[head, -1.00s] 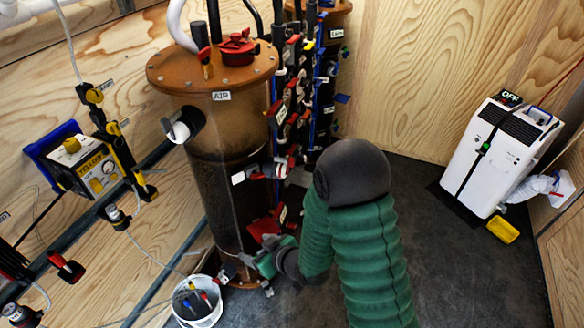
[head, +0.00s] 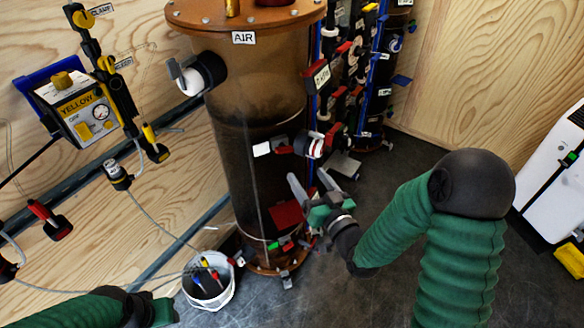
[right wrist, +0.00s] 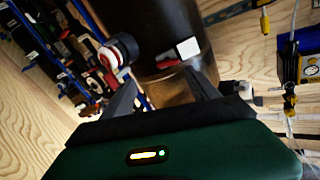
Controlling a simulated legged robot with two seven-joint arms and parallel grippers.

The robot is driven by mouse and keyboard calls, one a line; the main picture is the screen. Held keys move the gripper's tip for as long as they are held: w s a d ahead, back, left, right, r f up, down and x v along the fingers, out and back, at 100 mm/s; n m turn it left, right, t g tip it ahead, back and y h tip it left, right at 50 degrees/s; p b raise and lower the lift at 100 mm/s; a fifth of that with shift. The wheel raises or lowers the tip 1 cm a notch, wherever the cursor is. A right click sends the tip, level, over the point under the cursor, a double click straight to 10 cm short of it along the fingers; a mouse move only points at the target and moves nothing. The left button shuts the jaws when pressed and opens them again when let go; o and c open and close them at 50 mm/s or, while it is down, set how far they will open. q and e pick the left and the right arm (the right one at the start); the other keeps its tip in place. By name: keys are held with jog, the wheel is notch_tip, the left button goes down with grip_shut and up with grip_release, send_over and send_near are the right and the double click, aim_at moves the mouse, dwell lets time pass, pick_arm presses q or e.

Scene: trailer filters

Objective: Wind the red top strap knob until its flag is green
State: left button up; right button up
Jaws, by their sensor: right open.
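The tall brown tank marked AIR (head: 244,38) stands at centre. A red-and-white round knob (head: 310,145) sticks out of its right side at mid height, with a small red piece (head: 283,150) and a white card (head: 261,149) beside it. I cannot tell for certain that this is the top strap knob. My right gripper (head: 311,180) is open and empty, just below the knob and apart from it. In the right wrist view the knob (right wrist: 122,48) lies beyond the left finger and the white card (right wrist: 188,48) beyond the right. My left gripper (head: 155,312) is at the lower left; its fingers are hidden.
Lower on the tank are a red plate (head: 286,213) and a small green piece (head: 273,245). A white bucket (head: 210,294) of coloured tools stands at its foot. A yellow wall unit (head: 88,115) is at left, a valve rack (head: 345,80) behind.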

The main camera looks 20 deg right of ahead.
aim_at(284, 150)
jog(key=w+a, duration=0.2)
jog(key=w, duration=0.8)
jog(key=shift+a+r+b, duration=0.2)
jog(key=shift+r+b, duration=0.05)
jog(key=shift+b, duration=0.1)
jog(key=shift+a, duration=0.4)
jog(key=c, duration=0.7)
jog(key=shift+d, duration=0.1)
jog(key=c, duration=0.7)
